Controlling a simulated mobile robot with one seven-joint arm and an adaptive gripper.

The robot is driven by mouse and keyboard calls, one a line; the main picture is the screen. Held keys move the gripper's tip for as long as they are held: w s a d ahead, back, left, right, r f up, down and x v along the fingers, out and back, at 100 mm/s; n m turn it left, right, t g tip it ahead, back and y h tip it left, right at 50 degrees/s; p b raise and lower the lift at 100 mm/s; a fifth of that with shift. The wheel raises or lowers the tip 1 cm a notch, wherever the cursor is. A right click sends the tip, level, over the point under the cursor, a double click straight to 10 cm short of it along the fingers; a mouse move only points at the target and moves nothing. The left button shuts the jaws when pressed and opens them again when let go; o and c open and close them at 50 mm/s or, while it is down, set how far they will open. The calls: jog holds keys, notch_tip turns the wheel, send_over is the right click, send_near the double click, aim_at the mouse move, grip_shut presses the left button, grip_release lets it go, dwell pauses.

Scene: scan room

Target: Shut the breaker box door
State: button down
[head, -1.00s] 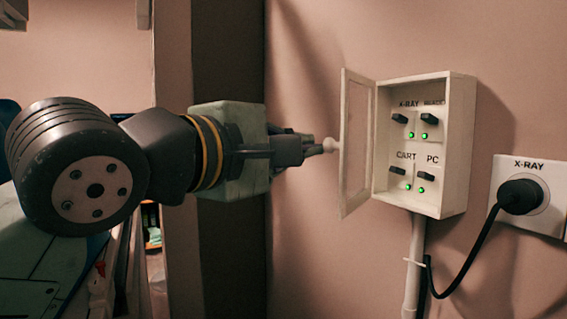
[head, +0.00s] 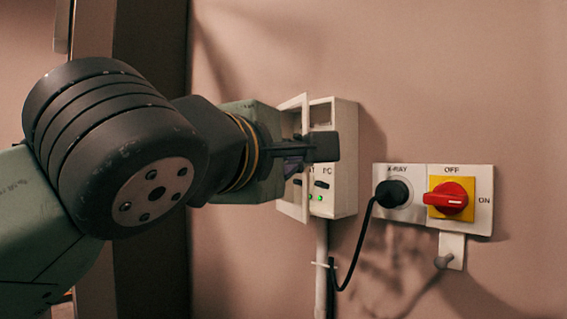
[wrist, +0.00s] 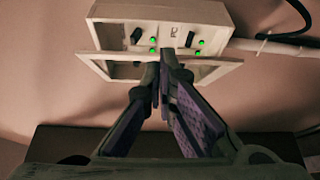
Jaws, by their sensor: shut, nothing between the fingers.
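The white breaker box (head: 345,165) is on the wall. Its framed door (head: 293,208) is hinged on the box's left side and stands open. My gripper (head: 328,147) is shut and empty, and covers part of the door and the box front. In the wrist view the box (wrist: 215,12) is at the top, with the door frame (wrist: 215,76) standing out below it. My fingertips (wrist: 164,72) overlap the door frame there; I cannot tell whether they touch it. The door's knob is hidden. Black switches and green lights show inside the box.
A black plug (head: 392,193) sits in the X-RAY socket right of the box, its cable hanging down. Farther right is a red rotary switch (head: 450,198) on a yellow plate. A conduit (head: 321,270) runs down from the box. The wall at far right is clear.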

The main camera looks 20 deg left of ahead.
jog(key=shift+w+d, duration=0.3)
jog(key=shift+d, duration=0.05)
dwell(0.7)
